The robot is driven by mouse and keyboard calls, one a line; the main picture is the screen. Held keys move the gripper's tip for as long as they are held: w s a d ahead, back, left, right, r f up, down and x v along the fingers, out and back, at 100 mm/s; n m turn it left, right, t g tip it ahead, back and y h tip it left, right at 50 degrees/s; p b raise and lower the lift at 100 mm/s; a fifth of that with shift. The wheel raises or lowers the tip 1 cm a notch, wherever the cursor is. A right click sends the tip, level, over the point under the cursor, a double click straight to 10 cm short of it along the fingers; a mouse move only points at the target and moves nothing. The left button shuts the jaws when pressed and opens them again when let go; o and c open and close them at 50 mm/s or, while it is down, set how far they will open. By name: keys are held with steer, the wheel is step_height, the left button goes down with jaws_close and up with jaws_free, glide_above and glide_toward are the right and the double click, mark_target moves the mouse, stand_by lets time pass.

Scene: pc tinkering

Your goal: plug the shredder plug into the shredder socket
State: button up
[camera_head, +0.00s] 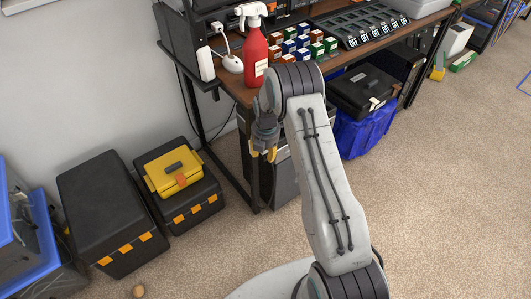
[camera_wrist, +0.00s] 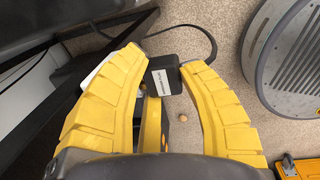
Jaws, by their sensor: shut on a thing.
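My gripper (camera_head: 264,152) hangs beside the left end of the desk, below the desktop. In the wrist view its yellow fingers (camera_wrist: 163,85) are shut on a small black plug (camera_wrist: 164,75) with a white label. A dark cable (camera_wrist: 205,35) curves away from the plug at the upper right. In the head view I cannot make out the plug at the fingertips. I cannot identify the shredder socket for certain. A white upright block (camera_head: 206,64) at the desk's left edge and a white device with a cable (camera_head: 232,63) stand above the gripper.
The desk's dark leg and frame (camera_head: 225,165) are close to the gripper. A red spray bottle (camera_head: 255,50) stands at the desktop edge. Black cases (camera_head: 100,205) and a yellow toolbox (camera_head: 173,172) are at the left. The carpet in front is mostly clear.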

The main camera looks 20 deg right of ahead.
steer(key=shift+w, duration=0.15)
steer(key=o, duration=1)
steer(key=shift+o, duration=0.2)
steer(key=shift+s+a+r+p, duration=0.15)
steer(key=shift+r+p, duration=0.6)
steer(key=shift+r, duration=0.5)
steer(key=shift+s+d+r+p, duration=0.15)
steer(key=shift+r+p, duration=0.55)
steer(key=shift+r, duration=0.55)
steer(key=shift+a, duration=0.1)
